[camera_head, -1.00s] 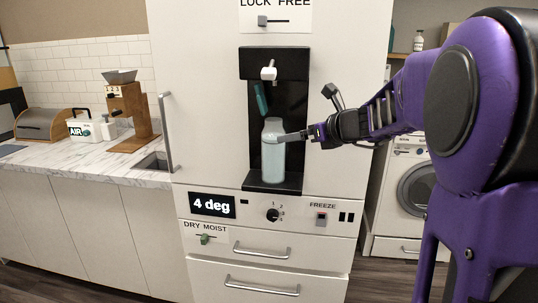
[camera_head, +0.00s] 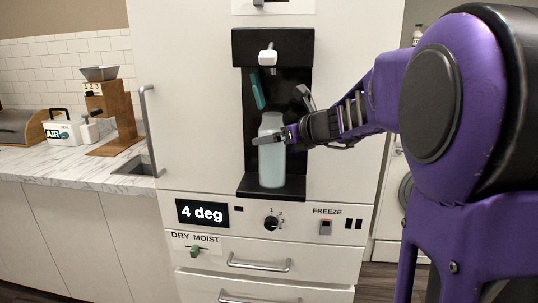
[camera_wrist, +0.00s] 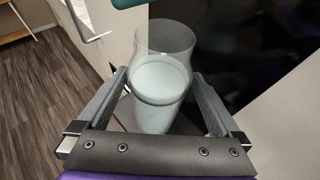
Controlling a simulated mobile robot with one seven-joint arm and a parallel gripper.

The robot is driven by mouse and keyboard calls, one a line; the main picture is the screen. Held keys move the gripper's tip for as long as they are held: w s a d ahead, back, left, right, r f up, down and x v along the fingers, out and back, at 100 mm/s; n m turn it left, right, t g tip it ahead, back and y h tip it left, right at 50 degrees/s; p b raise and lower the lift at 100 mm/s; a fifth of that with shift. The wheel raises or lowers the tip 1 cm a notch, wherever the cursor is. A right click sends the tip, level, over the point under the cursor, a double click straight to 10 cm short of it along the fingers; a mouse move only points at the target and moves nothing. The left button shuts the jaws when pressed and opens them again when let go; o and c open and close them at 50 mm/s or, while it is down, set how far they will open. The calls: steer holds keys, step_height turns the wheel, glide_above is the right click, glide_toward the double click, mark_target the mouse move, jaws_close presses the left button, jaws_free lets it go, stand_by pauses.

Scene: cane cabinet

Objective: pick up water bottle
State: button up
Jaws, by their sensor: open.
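The water bottle (camera_head: 271,165) is pale and translucent. It stands upright in the black dispenser recess of the white fridge, on its lower ledge (camera_head: 262,192). My gripper (camera_head: 268,139) is at the bottle's upper part in the head view. In the wrist view the bottle (camera_wrist: 161,85) stands between the two open fingers of my gripper (camera_wrist: 158,92), one on each side. A gap to the fingers is hard to judge, and the bottle's base is hidden there.
A white dispenser spout (camera_head: 267,57) and a teal lever (camera_head: 257,90) are above the bottle. The recess walls (camera_head: 297,75) are close around it. A long handle (camera_head: 148,130) is on the fridge's left. A marble counter (camera_head: 60,165) holds a wooden grinder (camera_head: 122,115).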

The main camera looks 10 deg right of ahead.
steer(key=shift+w+a+f, duration=0.2)
steer(key=shift+w+a, duration=0.1)
steer(key=shift+w, duration=0.2)
steer(key=shift+s, duration=0.1)
steer(key=shift+c, duration=0.2)
jaws_close()
steer(key=shift+r, duration=0.15)
